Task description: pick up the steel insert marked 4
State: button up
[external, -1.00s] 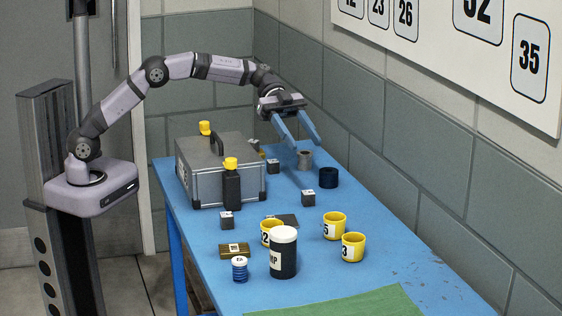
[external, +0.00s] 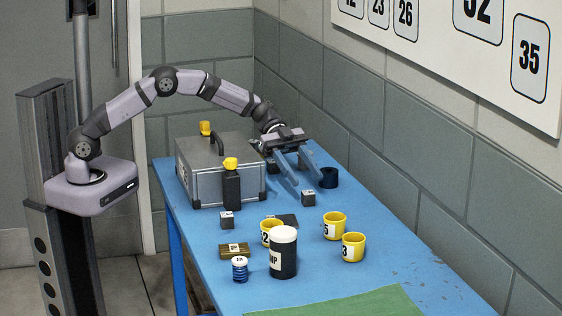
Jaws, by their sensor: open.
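Small dark steel inserts with pale labelled tops stand on the blue table (external: 205,255). One insert (external: 309,199) is at the right of the table's middle, and another insert (external: 227,221) stands in front of the grey metal case. Their marks are too small to read, so I cannot tell which is 4. My gripper (external: 308,185) is open, its two long blue-grey fingers pointing down towards the front. In the picture its tips are just above the right insert; I cannot tell the true gap. The fingers hide the table behind them.
The grey case (external: 225,180) and a dark bottle with a yellow cap (external: 231,188) stand left of my gripper. A dark ring (external: 329,178) is close on the right. Yellow cups (external: 353,248), a dark jar (external: 283,258) and a brass block (external: 234,250) stand nearer the front.

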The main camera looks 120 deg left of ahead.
aim_at(307, 191)
jog(key=shift+f, duration=0.4)
notch_tip(307, 191, down, 3)
jog(key=shift+w+d+f+p, duration=0.1)
jog(key=shift+p, duration=0.35)
jog(key=shift+x, duration=0.95)
jog(key=shift+w+d+f, duration=0.1)
jog(key=shift+w+d, duration=0.05)
jog(key=shift+w, duration=0.2)
grip_shut()
